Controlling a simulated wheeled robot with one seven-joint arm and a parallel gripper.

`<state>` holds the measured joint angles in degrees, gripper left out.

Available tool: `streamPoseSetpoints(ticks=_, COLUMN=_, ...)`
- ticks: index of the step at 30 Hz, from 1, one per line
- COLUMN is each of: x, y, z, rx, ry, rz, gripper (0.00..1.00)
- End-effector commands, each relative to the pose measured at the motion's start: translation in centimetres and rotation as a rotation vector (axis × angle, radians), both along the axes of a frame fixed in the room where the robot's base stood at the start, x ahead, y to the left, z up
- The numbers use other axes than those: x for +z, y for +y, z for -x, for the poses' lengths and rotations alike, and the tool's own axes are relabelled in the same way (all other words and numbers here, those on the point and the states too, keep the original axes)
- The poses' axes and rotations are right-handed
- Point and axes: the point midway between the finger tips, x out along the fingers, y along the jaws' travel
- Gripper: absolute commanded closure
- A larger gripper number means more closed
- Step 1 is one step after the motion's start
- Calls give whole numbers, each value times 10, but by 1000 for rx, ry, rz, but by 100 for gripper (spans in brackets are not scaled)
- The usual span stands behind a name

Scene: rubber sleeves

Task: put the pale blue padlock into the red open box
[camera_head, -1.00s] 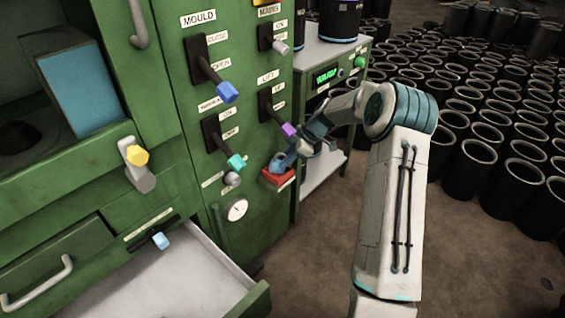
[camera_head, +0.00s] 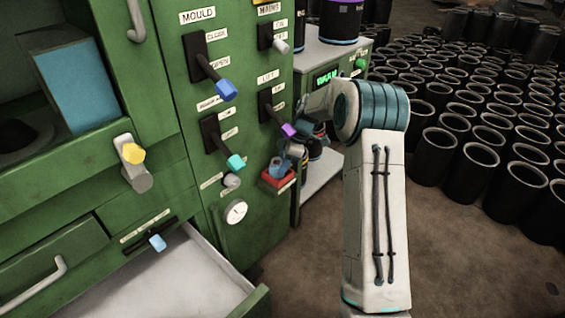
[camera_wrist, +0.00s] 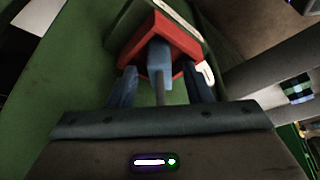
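The red open box (camera_head: 279,181) is on the green cabinet's front, low at its right edge. In the wrist view the red box (camera_wrist: 188,45) lies ahead of my gripper. A pale blue padlock (camera_wrist: 159,58) with a grey shackle sits within the box's walls in that view, its shackle towards me. Blue also shows at the box in the head view (camera_head: 279,168). My gripper (camera_wrist: 161,88) is open, its two fingers apart on either side of the shackle with gaps to both. In the head view my gripper (camera_head: 294,150) is just above and right of the box.
Levers with coloured knobs stick out of the green cabinet (camera_head: 260,220), the purple knob (camera_head: 289,130) close above my gripper. An open drawer (camera_head: 190,270) juts out below. A side table (camera_head: 318,180) stands behind my arm. Several black sleeves (camera_head: 465,165) crowd the right.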

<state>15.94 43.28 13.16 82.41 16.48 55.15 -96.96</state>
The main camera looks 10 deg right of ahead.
Motion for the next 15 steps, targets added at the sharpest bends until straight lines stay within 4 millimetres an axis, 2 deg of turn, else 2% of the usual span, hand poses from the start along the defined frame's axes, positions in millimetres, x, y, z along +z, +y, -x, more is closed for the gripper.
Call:
streamPoseSetpoints(ticks=10, x=5, y=0, z=0, rx=0, ry=-1, rz=0, gripper=55)
streamPoseSetpoints(ticks=14, x=20, y=-6, z=0, rx=-2, ry=-2, rz=-1, gripper=55)
streamPoseSetpoints(ticks=15, x=17, y=-15, z=2, rx=-5, ry=1, rz=0, gripper=55)
